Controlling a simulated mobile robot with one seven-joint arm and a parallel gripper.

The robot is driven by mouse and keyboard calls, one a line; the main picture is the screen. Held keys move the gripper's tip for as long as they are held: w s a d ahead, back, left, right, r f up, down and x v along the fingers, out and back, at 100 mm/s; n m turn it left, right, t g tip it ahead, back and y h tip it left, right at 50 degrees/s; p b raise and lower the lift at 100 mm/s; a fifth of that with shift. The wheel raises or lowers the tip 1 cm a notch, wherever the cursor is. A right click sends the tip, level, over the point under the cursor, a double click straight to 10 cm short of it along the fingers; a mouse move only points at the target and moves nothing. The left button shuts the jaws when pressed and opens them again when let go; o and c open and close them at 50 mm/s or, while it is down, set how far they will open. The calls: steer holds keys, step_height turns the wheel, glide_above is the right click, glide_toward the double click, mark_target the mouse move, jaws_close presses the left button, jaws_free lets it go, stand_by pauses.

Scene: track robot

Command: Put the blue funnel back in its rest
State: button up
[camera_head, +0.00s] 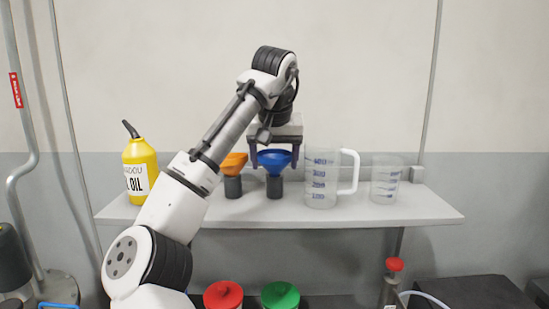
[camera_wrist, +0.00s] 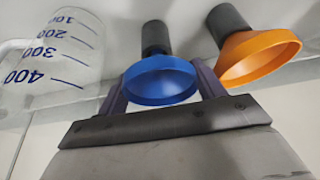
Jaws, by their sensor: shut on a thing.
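The blue funnel (camera_head: 274,158) is at the middle of the shelf, wide mouth up, directly over a dark cylindrical rest (camera_head: 274,187). In the wrist view, which looks upside down, the blue funnel (camera_wrist: 160,82) meets its rest (camera_wrist: 155,38) with no gap that I can see. Whether its spout is fully seated is hidden. My gripper (camera_head: 274,165) reaches down from above, with a finger on each side of the blue funnel, and is shut on it. The fingers also show on both sides of the funnel in the wrist view (camera_wrist: 161,77).
An orange funnel (camera_head: 234,161) stands in a similar dark rest (camera_head: 233,188) close on the left. A measuring jug (camera_head: 321,180) stands close on the right, with a clear beaker (camera_head: 385,180) farther right. A yellow oil can (camera_head: 140,165) is at the shelf's (camera_head: 420,207) left end.

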steer(key=shift+f, duration=0.3)
steer(key=o, duration=1.1)
steer(key=shift+v, duration=6.05)
